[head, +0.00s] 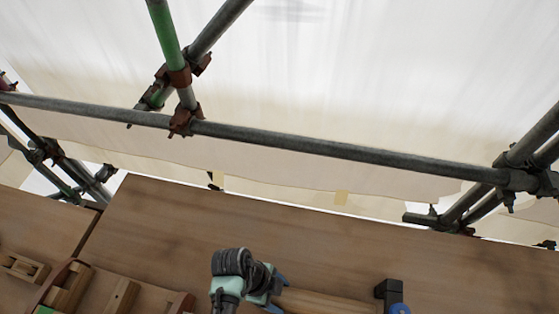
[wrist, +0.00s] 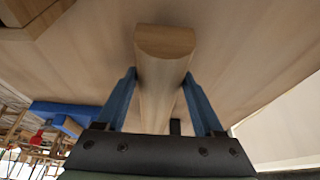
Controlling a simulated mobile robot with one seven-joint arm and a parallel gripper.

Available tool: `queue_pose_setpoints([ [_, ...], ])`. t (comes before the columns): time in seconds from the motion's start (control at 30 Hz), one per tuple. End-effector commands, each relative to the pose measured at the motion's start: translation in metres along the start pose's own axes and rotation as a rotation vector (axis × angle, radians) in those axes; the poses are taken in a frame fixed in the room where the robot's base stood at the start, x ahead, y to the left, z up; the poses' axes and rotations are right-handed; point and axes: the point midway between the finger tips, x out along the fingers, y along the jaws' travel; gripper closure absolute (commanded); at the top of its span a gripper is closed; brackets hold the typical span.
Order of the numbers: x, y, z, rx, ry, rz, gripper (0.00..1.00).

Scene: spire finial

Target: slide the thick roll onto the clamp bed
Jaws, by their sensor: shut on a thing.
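The thick wooden roll (wrist: 165,75) is a pale bar with a rounded end, and it lies between the two blue fingers of my gripper (wrist: 160,85). My gripper is shut on it, over a wooden board. In the head view my gripper (head: 276,291) is at the bottom middle, with the roll (head: 328,302) stretching right from it and cut off by the lower edge. A black upright block (head: 388,291) with a blue round part (head: 399,309) stands at the roll's right end; I cannot tell whether this belongs to the clamp bed.
The wooden board (head: 200,215) is clear behind my gripper. Wooden blocks and a tray (head: 65,290) lie at the lower left. Scaffold tubes (head: 330,148) cross above the board's far side, in front of white sheeting. A blue object (wrist: 60,112) shows at left in the wrist view.

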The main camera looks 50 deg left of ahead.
Motion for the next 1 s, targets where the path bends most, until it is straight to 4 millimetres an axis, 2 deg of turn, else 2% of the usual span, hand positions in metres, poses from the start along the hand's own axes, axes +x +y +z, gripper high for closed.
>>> queue_pose_setpoints([
  [0.03,0.010,-0.001,0.004,0.001,0.001,-0.001,1.00],
  [0.1,0.014,-0.001,0.005,0.001,0.001,-0.001,1.00],
  [0.47,0.018,-0.001,0.006,0.001,0.001,-0.001,1.00],
  [1.0,0.033,0.000,-0.029,0.003,0.001,0.000,1.00],
])
